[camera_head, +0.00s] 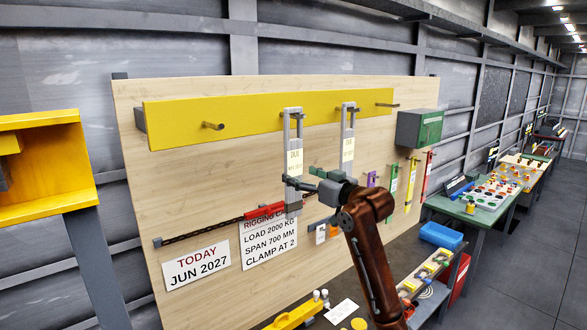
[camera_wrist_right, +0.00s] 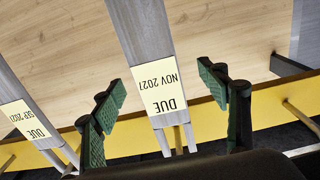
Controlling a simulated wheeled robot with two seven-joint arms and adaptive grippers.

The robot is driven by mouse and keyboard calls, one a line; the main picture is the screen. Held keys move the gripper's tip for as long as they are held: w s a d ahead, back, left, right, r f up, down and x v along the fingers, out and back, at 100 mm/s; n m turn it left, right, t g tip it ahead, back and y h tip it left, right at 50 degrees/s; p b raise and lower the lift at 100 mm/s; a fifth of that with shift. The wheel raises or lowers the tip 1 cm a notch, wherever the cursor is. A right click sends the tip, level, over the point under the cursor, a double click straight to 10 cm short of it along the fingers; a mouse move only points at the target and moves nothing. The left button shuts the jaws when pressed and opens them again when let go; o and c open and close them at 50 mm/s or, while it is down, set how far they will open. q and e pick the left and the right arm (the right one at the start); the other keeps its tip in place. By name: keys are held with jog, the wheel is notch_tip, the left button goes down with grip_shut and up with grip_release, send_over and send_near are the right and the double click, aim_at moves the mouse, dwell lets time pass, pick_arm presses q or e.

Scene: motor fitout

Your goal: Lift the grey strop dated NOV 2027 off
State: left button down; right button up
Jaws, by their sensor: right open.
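The grey strop labelled DUE NOV 2027 (camera_wrist_right: 140,30) hangs in the middle of the right wrist view, upside down there. In the head view it is the left of two grey strops (camera_head: 293,130), hung from the yellow beam (camera_head: 240,112). My right gripper (camera_wrist_right: 163,88) is open, with one green-padded finger on each side of the strop and a gap at both sides. In the head view my right gripper (camera_head: 304,182) is at the strop's lower part and hides some of it. The other grey strop (camera_head: 348,140) has a label that looks like SEP 2027 (camera_wrist_right: 22,118). My left gripper is not in view.
The board (camera_head: 185,200) carries a peg (camera_head: 213,126) at left, a red tool with a dark chain (camera_head: 200,230), signs reading JUN 2027 (camera_head: 197,268) and LOAD 2000 KG (camera_head: 268,240). A green box (camera_head: 420,128) and coloured tags hang at right. A cluttered bench lies below.

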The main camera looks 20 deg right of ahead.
aim_at(295, 170)
jog(key=p+x, duration=0.3)
jog(key=shift+w+d+r, duration=0.1)
jog(key=shift+w+d, duration=0.1)
jog(key=shift+w, duration=0.3)
jog(key=shift+w+a, duration=0.15)
jog(key=shift+w, duration=0.25)
jog(key=shift+w+a, duration=0.15)
jog(key=shift+w, duration=0.05)
jog(key=shift+s, duration=0.1)
jog(key=shift+c, duration=0.4)
jog(key=shift+c, duration=0.9)
jog(key=c, duration=1.4)
